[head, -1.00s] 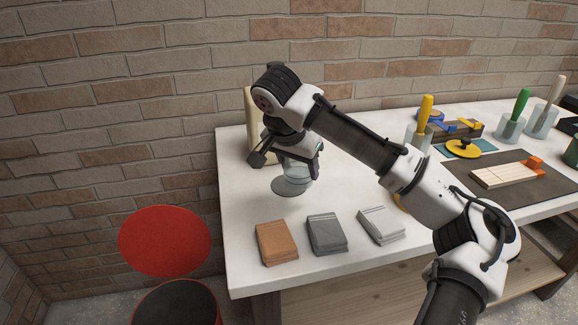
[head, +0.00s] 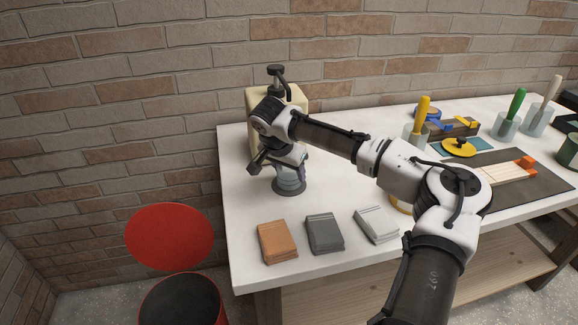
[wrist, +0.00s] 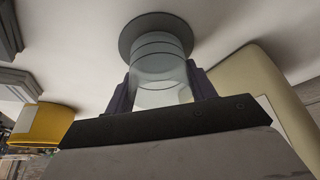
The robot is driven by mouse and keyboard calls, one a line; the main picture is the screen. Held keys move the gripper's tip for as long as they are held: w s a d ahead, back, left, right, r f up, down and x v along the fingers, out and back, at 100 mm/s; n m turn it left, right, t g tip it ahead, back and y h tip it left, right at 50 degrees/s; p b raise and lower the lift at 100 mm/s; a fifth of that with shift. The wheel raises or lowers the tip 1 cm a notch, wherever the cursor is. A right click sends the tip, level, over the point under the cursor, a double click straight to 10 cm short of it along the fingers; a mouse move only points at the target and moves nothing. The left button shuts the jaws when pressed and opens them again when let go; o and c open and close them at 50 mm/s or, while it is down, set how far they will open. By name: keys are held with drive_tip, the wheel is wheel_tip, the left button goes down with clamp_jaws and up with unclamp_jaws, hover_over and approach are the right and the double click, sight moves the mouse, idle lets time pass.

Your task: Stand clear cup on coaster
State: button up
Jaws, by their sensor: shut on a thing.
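The clear cup (head: 290,181) is upright between the fingers of my gripper (head: 290,167), which is shut on its sides. The dark grey round coaster (head: 279,190) lies on the white table, under the cup in the head view. In the wrist view the clear cup (wrist: 158,68) is held between the two dark fingers of my gripper (wrist: 160,84). Its far end lies within the outline of the coaster (wrist: 129,35), with coaster rim showing around it. I cannot tell whether the cup's base touches the coaster.
A cream container (head: 298,100) stands close behind my gripper. Orange (head: 277,242), dark grey (head: 324,234) and light grey (head: 376,225) stacks lie along the front edge. A red disc (head: 170,237) and a bin (head: 183,302) are left of the table. Tools and jars fill the right side.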

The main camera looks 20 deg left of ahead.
drive_tip(key=shift+f, duration=0.2)
drive_tip(key=o, duration=1)
drive_tip(key=shift+r, duration=0.25)
drive_tip(key=b+v, duration=0.2)
drive_tip(key=v, duration=1)
drive_tip(key=shift+a, duration=0.1)
